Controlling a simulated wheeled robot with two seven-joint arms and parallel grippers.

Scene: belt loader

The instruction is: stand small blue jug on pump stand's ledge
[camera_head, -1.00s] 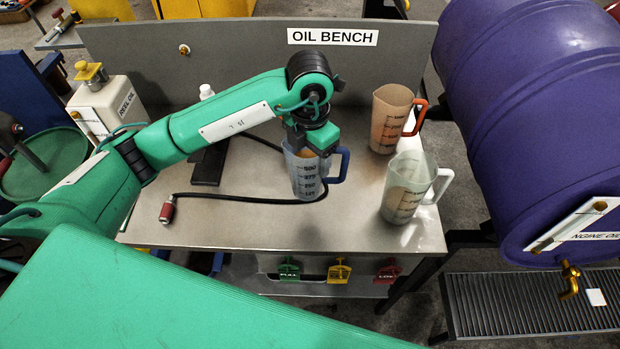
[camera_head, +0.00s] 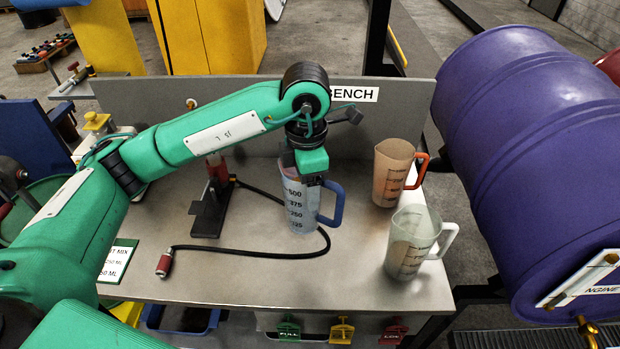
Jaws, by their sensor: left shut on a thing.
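The small blue jug (camera_head: 298,208), clear with a blue handle and dark scale marks, is upright over the middle of the bench. My left gripper (camera_head: 308,172) is shut on its upper part from above; the fingertips are partly hidden. I cannot tell whether the jug's base touches the bench. The pump stand (camera_head: 210,212), dark with a red cylinder at its back, stands left of the jug. Its low front part looks like the ledge and is bare. The top of the stand is hidden behind my left arm. My right gripper is not in view.
An orange-handled jug (camera_head: 392,172) and a white-handled jug (camera_head: 410,243) stand at the bench's right. A black hose (camera_head: 262,252) curves from near the stand to a red end piece (camera_head: 164,265). A purple drum (camera_head: 545,160) is beyond the right edge. The bench (camera_head: 240,285) front is clear.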

